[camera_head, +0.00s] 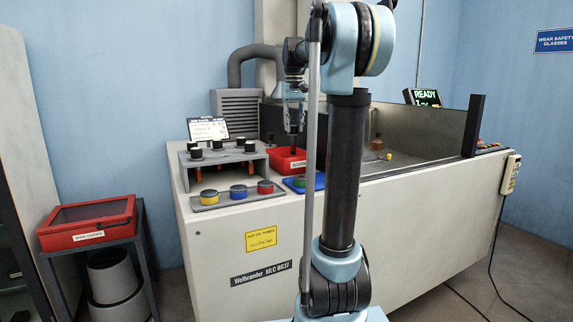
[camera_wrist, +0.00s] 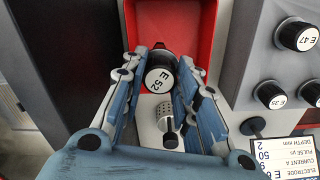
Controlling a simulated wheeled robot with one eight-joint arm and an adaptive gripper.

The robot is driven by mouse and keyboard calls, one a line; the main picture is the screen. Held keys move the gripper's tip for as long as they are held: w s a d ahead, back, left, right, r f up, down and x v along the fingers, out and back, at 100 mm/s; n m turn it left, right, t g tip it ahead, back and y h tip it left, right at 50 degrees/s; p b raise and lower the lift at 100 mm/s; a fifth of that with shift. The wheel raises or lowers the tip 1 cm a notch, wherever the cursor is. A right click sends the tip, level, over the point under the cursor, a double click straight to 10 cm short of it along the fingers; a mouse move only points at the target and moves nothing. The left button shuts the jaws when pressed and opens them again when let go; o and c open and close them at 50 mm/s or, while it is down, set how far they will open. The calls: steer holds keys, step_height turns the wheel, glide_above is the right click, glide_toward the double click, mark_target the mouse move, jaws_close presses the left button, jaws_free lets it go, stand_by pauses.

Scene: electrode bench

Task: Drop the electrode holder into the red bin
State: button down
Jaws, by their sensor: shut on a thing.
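The electrode holder (camera_wrist: 160,78), a black round piece with a white "E 52" top, sits between the fingers of my gripper (camera_wrist: 160,60) in the wrist view. The fingers are shut on it. In the head view my gripper (camera_head: 293,124) points down over the red bin (camera_head: 283,163), on the bench beside the rack. The red bin (camera_wrist: 150,20) also shows in the wrist view, beyond the fingertips. The holder's lower end is hidden in the wrist view, so its height above the bin is hard to tell.
A grey rack (camera_head: 243,161) with several black-capped holders stands left of the bin. A blue tray (camera_head: 297,187) lies in front of the bin, partly behind my arm. Coloured discs (camera_head: 238,192) sit on a front strip. A small display (camera_head: 208,129) stands behind the rack.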

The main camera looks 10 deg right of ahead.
mark_target(294, 144)
steer(key=shift+f, duration=2.85)
steer(key=c, duration=1.2)
jaws_free()
steer(key=shift+o, duration=0.2)
step_height(294, 144, up, 12)
steer(key=shift+w, duration=0.1)
